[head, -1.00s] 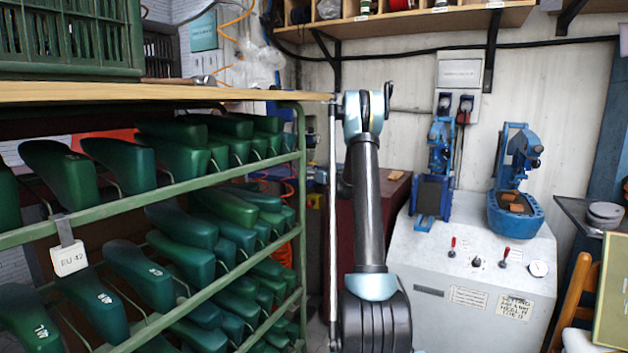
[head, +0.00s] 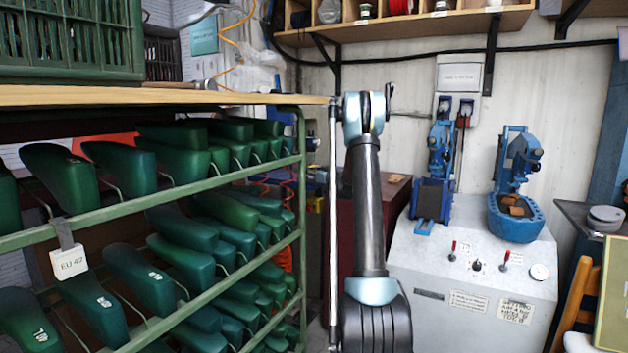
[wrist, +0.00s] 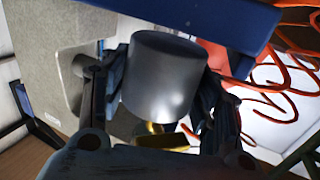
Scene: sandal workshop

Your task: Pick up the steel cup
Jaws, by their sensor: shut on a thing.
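The steel cup (wrist: 164,78) is a plain grey metal cylinder in the middle of the wrist view. My gripper (wrist: 165,95) has one dark finger on each side of it and is shut on it. A yellowish piece (wrist: 163,138) shows just below the cup, close to the palm. The cup's far side and its inside are hidden. In the head view my arm stands upright in the middle, and neither my gripper nor the cup can be made out there.
A green rack (head: 235,177) of green shoe lasts fills the left under a wooden top (head: 150,95). A grey machine console (head: 478,275) with blue presses stands at right. In the wrist view, coiled orange hose (wrist: 285,85) and a blue bar (wrist: 215,18) are close to the cup.

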